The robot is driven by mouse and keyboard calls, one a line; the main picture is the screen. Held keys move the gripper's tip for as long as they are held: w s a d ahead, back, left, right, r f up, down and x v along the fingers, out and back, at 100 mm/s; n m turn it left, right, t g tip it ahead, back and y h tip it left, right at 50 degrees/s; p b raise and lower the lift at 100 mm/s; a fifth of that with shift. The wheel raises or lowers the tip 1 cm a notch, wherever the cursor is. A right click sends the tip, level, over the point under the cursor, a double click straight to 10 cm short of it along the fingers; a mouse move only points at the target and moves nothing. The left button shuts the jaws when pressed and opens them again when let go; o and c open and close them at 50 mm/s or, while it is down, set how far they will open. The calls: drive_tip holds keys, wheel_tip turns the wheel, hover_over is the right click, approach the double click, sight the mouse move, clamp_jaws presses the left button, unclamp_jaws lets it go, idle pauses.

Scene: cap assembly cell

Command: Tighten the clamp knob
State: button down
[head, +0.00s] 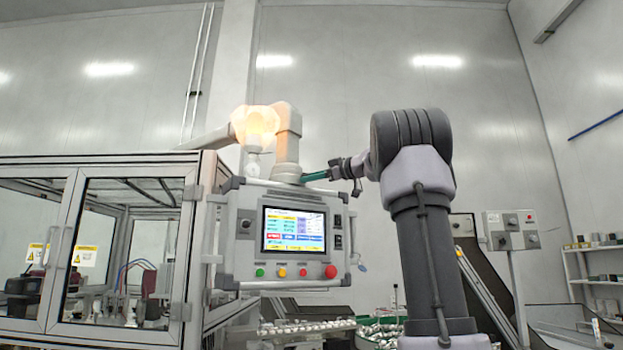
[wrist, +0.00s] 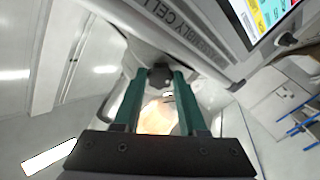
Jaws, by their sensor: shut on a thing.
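The clamp knob (wrist: 160,77) is a small dark knob between the tips of my gripper's green fingers in the wrist view. It sits by the top edge of the control panel, near the foot of the pale jointed support arm. My gripper (head: 304,178) reaches in from the right in the head view and is shut on the knob. The fingers hide the knob's sides, and in the head view it is too small to make out. The control panel (head: 330,222) has a lit screen and several coloured buttons, and hangs from the support arm (head: 287,140).
A glazed machine enclosure (head: 120,245) stands at the left, close to the panel. Metal parts (head: 310,326) lie below the panel. A grey switch box (head: 511,230) on a post and shelves (head: 600,265) are at the right.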

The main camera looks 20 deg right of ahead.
drive_tip(key=m, duration=1)
drive_tip(key=shift+m, duration=0.4)
idle(0.4)
drive_tip(key=shift+c, duration=2.3)
unclamp_jaws()
